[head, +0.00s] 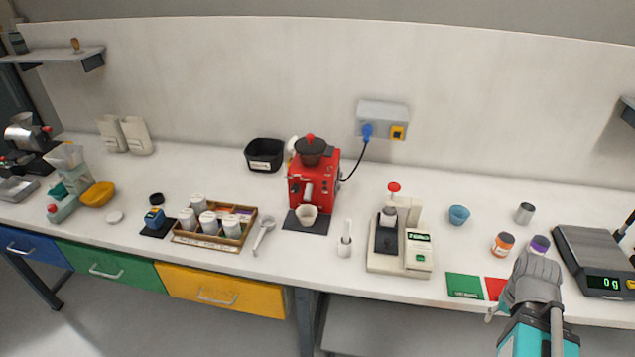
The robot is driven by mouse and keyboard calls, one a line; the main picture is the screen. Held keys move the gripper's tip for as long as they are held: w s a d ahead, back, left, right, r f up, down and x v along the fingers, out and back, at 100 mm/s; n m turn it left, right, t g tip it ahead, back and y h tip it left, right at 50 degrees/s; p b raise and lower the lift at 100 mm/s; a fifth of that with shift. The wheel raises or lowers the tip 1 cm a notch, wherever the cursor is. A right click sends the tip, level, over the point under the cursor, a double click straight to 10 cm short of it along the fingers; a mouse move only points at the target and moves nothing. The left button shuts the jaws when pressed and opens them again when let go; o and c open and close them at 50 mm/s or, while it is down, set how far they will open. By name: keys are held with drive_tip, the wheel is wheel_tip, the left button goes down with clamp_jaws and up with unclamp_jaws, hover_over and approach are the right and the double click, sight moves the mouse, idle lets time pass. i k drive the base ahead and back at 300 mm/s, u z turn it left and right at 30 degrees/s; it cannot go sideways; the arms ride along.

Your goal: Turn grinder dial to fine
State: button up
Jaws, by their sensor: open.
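The red grinder (314,178) stands upright at the middle of the white bench, with a dark hopper (311,151) and a red knob on top. A pale round part, possibly the dial, shows at its upper left side; its markings are too small to read. A cup (306,215) stands at the grinder's front on a dark mat (305,225). My gripper (492,316) is at the lower right, over the bench's front edge, far to the right of the grinder and not touching it. Its fingers are mostly hidden behind its body. I see nothing held.
A cream device (415,258) with a green display stands right of the grinder, between it and my gripper. A brush in a holder (344,243) and a scoop (264,233) flank the mat. A black bin (265,155) stands behind left. A blue plug (367,131) is in the wall socket.

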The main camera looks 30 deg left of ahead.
sight(295, 189)
drive_tip(key=u, duration=0.1)
drive_tip(key=i, duration=0.9)
drive_tip(key=u, duration=0.65)
